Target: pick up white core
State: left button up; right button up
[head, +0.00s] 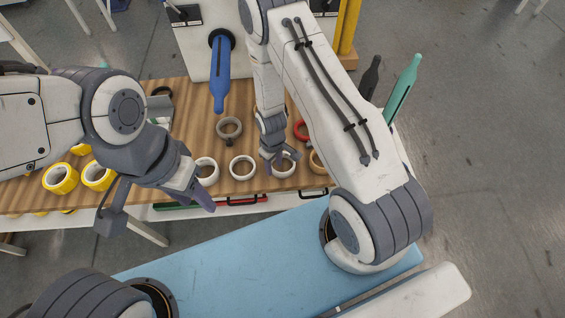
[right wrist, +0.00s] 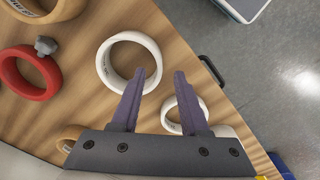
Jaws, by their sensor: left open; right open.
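Three white ring-shaped cores lie flat near the front edge of the wooden table: a left one (head: 207,180), a middle one (head: 232,168) and a right one (head: 292,166). My right gripper (head: 274,162) is open, pointing down by the right core and partly covering it. In the right wrist view, that core (right wrist: 106,65) lies beyond the open fingers (right wrist: 158,74), with nothing held between them. Another white core (right wrist: 172,107) shows partly behind one finger. My left gripper (head: 203,190) is open and empty, by the left core at the table's front edge.
A red ring (right wrist: 30,92) with a grey knob and a tan ring (head: 316,162) lie near the right core. A grey ring (head: 229,128) lies further back, below a blue bottle-shaped piece (head: 219,80). Yellow tape rolls (head: 60,179) lie at left.

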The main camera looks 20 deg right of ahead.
aim_at(274, 170)
jog(key=shift+f+p, duration=0.6)
jog(key=shift+f, duration=1.3)
grip_shut()
jog(key=shift+r, duration=0.15)
